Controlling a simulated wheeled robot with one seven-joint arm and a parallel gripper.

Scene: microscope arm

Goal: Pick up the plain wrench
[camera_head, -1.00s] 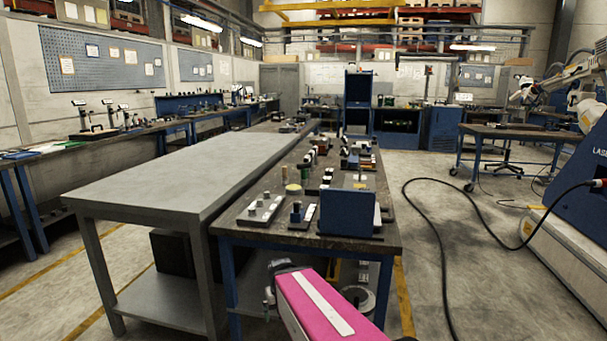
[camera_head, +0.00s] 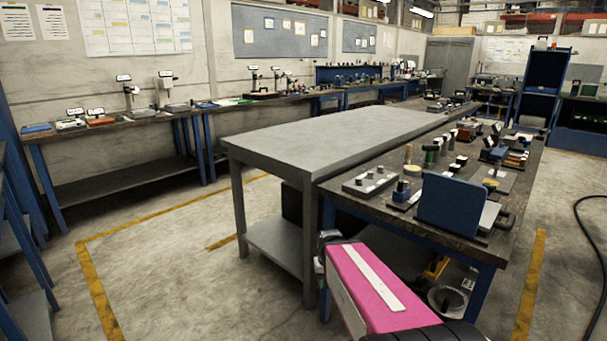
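I cannot make out a plain wrench in the head view; the small items on the benches are too small to tell. The dark-topped workbench (camera_head: 480,238) at the right holds several small tools and parts. A pink arm part of mine with a white stripe shows at the bottom middle, in front of this bench's near end. The fingers of my gripper do not show.
A bare grey table (camera_head: 310,142) adjoins the workbench on its left. A blue upright box (camera_head: 448,205) stands at the workbench's near end. A long side bench (camera_head: 145,126) runs along the left wall. Open floor (camera_head: 190,270) lies at left. A black cable (camera_head: 590,230) lies at right.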

